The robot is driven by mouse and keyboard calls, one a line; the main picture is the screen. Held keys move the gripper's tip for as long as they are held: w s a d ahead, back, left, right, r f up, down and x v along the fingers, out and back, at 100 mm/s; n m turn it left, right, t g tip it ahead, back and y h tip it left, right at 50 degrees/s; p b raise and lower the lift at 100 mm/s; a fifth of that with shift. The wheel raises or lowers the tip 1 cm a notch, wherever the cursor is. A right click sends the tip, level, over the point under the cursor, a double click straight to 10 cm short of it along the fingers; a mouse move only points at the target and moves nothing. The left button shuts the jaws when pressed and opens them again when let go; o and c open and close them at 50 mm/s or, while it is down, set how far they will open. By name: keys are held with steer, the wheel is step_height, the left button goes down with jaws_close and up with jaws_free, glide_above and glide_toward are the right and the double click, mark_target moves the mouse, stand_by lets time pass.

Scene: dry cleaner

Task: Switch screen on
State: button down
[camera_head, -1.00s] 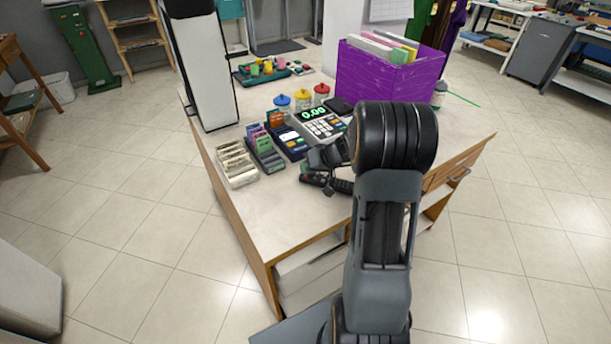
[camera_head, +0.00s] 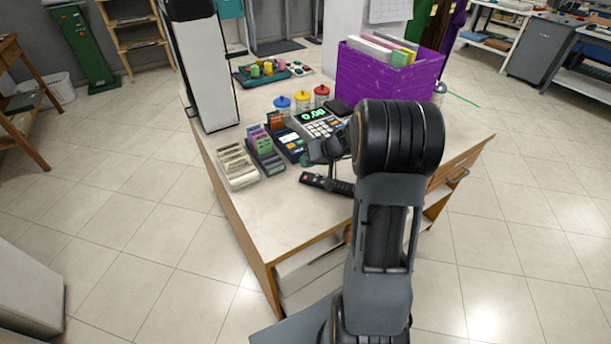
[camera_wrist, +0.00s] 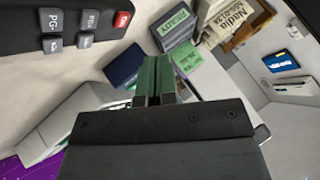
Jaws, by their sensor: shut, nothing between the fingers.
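A black remote control (camera_head: 325,183) lies near the front of the counter. Its red button (camera_wrist: 122,19) and grey keys, some marked PG, show large at the top left of the wrist view. My gripper (camera_wrist: 156,62) is shut and empty; its green fingers are together, to the right of and below those keys in that view. In the head view the dark wrist hangs above the counter behind the remote, and the fingertips cannot be made out. A small blue lit display (camera_wrist: 282,62) shows at the right of the wrist view. I cannot tell which screen the remote belongs to.
A cash register (camera_head: 316,122) shows green digits. A card terminal (camera_head: 287,140), card racks (camera_head: 238,167) and jars (camera_head: 302,99) stand close by. A purple box (camera_head: 385,78) is at the back right. The counter's front left is bare.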

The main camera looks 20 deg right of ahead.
steer(key=shift+r+p, duration=0.4)
steer(key=shift+r, duration=0.9)
steer(key=shift+s+f+m, duration=0.1)
steer(key=shift+m, duration=0.4)
steer(key=s, duration=0.1)
steer(key=s+f+m+g, duration=0.1)
steer(key=s+f+g, duration=0.1)
steer(key=shift+s+a+f+m, duration=0.2)
steer(key=shift+s+a+m, duration=0.05)
steer(key=shift+m, duration=0.15)
steer(key=s+a+r+n+h+p, duration=0.1)
steer(key=s+a+r+h+p, duration=0.2)
steer(key=s+a+r, duration=0.2)
steer(key=s+a+r+n+g+h+p, duration=0.1)
steer(key=s+a+r+n+h+p, duration=0.1)
steer(key=s+a+r, duration=0.4)
steer(key=s+r+h+p, duration=0.1)
steer(key=s+r, duration=0.3)
steer(key=s, duration=0.3)
steer(key=shift+s+n, duration=0.3)
